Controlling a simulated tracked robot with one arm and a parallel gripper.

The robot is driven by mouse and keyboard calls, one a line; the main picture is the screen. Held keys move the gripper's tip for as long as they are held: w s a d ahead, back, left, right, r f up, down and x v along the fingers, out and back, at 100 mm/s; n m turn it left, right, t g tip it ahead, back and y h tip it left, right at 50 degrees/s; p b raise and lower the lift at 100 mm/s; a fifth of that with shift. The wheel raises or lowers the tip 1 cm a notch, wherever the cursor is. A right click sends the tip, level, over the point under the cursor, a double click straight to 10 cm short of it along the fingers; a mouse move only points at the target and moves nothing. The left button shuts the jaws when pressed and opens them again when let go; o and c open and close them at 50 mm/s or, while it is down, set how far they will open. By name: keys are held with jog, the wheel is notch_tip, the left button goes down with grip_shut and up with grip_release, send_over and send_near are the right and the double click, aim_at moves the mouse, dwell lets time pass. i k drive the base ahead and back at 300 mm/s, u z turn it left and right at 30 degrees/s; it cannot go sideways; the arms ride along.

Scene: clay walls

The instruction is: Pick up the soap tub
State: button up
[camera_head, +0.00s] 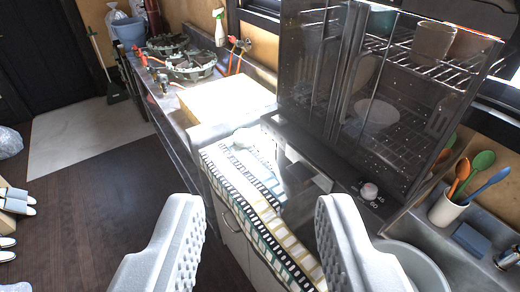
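My gripper (262,212) is open and empty, its two grey ridged fingers spread wide at the bottom of the view. Between and beyond them a striped, patterned cloth (252,200) drapes over the counter front. A small pale object (246,138) lies at the cloth's back end; its kind is unclear. A small blue block-like item (470,240) sits on the metal surface at the far right, beyond the right finger. I cannot tell which item, if any, is the soap tub.
A glass-fronted cabinet (352,95) with a bowl and pots stands behind the counter. A cup of colourful spoons (446,208) and a round basin (425,268) are at right. Gas burners (190,66) and a spray bottle (219,28) are at the back. The dark floor at left is partly free.

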aim_at(243, 138)
jog(key=u, duration=0.2)
jog(key=i, duration=0.7)
jog(key=z, duration=0.1)
jog(key=k, duration=0.35)
jog(key=u, duration=0.8)
jog(key=i, duration=1.4)
jog(key=u, duration=0.1)
